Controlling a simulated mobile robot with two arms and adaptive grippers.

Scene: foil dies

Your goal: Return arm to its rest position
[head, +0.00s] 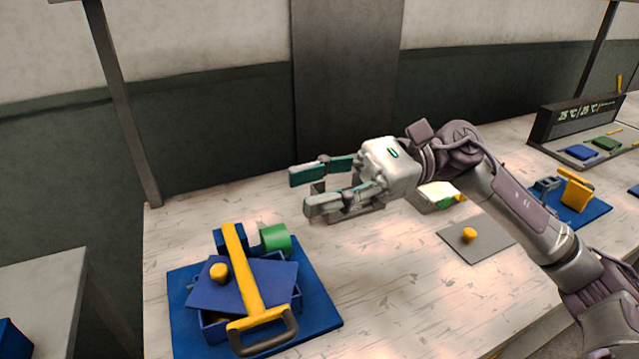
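My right gripper (312,189) is in the middle of the head view, above the table, with its fingers pointing left. Its two green-tipped fingers are apart, and I see nothing between them. My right arm reaches in from the lower right. My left gripper is not in the head view. A blue box with a tilted blue lid (246,285) and a yellow knob (218,271) stands on a blue mat (185,327) at the front left, apart from the gripper. A yellow bar with a dark handle (243,270) lies across it.
A grey plate with an orange knob (469,234) lies right of centre. A blue base with a yellow part (574,192) and a dark display stand (575,120) are at the right. Pale table (380,300) is bare at front centre.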

